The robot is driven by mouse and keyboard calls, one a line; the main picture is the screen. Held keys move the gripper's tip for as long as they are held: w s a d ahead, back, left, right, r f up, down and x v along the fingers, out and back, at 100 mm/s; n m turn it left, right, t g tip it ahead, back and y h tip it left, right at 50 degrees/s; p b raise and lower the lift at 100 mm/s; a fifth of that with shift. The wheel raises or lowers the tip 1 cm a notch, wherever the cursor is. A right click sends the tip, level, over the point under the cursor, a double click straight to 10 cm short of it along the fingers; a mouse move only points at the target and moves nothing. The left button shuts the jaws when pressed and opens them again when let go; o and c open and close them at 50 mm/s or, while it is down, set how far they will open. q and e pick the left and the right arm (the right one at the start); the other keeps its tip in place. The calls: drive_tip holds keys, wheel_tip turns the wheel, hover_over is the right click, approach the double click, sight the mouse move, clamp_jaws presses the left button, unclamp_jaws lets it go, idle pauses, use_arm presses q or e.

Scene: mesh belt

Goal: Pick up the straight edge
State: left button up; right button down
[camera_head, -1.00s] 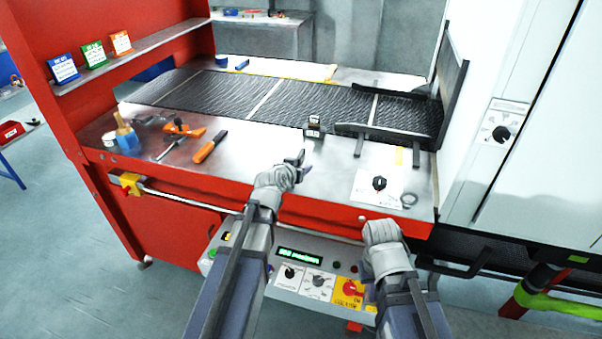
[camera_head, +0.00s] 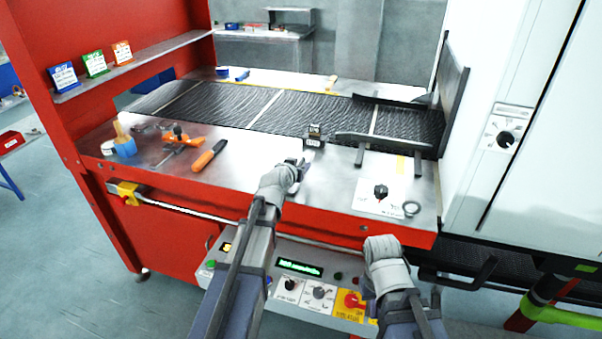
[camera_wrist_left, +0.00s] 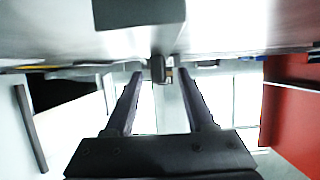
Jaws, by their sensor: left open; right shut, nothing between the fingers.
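I cannot make out a straight edge for certain; nothing in the head view is clearly one on the bare steel worktop (camera_head: 262,160). My left gripper (camera_head: 297,170) is just above the front part of the worktop, in front of a small dark block (camera_head: 314,136). In the left wrist view its two fingers (camera_wrist_left: 160,82) are spread apart, with no object held. A small dark block (camera_wrist_left: 157,68) shows beyond and between the fingertips. My right arm's wrist is in front of the worktop's red front edge; its fingers are hidden.
The mesh belt (camera_head: 230,104) runs behind the worktop. A black guide (camera_head: 385,140) on two legs stands at its right. An orange clamp (camera_head: 178,137), an orange-handled tool (camera_head: 208,155) and blue tape (camera_head: 124,148) lie left.

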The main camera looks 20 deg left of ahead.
use_arm(q)
drive_tip(key=x, duration=0.2)
drive_tip(key=shift+w+f+b, duration=0.15)
drive_tip(key=shift+w+b, duration=0.05)
drive_tip(key=shift+b, duration=0.15)
drive_tip(key=shift+s, duration=0.1)
drive_tip(key=shift+c, duration=0.3)
clamp_jaws()
idle(0.6)
